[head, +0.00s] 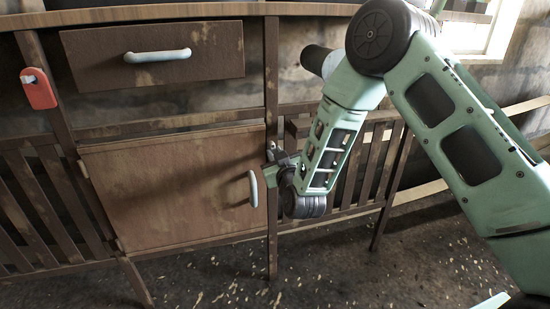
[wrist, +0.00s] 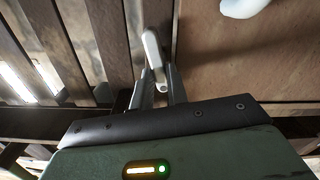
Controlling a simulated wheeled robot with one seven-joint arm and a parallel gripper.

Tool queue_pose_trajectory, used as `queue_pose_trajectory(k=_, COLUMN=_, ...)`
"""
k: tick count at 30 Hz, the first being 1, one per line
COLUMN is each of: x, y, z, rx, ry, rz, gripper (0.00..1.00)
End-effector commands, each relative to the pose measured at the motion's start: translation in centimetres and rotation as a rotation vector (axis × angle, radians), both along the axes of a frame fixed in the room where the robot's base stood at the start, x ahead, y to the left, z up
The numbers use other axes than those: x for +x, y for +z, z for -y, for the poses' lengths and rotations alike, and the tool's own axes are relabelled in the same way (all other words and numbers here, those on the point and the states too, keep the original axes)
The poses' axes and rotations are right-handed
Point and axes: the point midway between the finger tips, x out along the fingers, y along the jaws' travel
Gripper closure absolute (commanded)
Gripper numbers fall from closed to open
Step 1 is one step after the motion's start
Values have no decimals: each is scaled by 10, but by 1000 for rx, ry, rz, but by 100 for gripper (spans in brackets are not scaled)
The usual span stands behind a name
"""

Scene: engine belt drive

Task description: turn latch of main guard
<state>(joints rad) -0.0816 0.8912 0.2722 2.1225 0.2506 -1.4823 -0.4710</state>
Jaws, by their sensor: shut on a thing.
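The main guard appears to be the brown, worn wooden door (head: 165,205), flush in its frame, with a pale curved handle (head: 253,188) near its right edge. The door also fills the right of the wrist view (wrist: 240,60). The latch is a small pale, elongated piece (wrist: 152,46) beside the door edge, pointing roughly up in the wrist view. My gripper (head: 270,168) is at the post right of the door. In the wrist view its two fingers (wrist: 158,84) are shut around the latch's lower end. In the head view my gripper hides the latch.
A drawer (head: 200,65) with a pale handle is above the door. A red tag-like piece (head: 38,90) hangs on the left post. Slatted wooden panels (head: 45,195) flank the door. The littered floor (head: 210,285) in front is open. The door handle is close to my gripper.

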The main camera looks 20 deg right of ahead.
Motion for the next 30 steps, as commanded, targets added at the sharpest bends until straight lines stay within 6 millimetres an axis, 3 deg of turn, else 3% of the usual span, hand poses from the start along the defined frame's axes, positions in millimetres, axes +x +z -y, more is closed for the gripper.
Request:
queue_pose_trajectory(k=12, x=0, y=-1, z=3, rx=210, ry=0, rz=-2, gripper=100)
queue_pose_trajectory(k=30, x=0, y=0, z=3, rx=248, ry=0, rz=-2, gripper=100)
